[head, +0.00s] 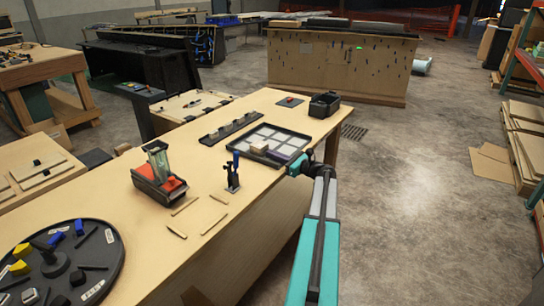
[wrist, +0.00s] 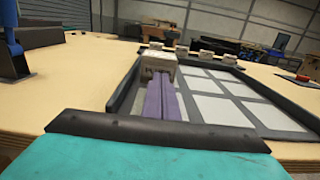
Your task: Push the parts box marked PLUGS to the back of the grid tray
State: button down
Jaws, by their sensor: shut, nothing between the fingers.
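The grid tray (head: 297,153) has a dark rim and pale square cells; its right-hand cells are bare in the wrist view (wrist: 232,88). A small pale box (head: 258,147) sits in the tray, in the left column in the wrist view (wrist: 158,62). I cannot read a marking on it, so I cannot tell if it says PLUGS. My gripper (head: 274,155) reaches in over the tray's near rim. Its purple fingers (wrist: 160,82) are shut together with nothing between them. Their tips are at the box's near face; the exact contact is hidden.
A dark rail (head: 230,128) with several small blocks lies behind the tray. A dark bin (head: 324,104) stands farther back right. The round dark tray (head: 62,265) is front left.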

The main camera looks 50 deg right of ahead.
jog(key=s+d+b, duration=0.1)
jog(key=s, duration=1.2)
jog(key=shift+s, duration=0.15)
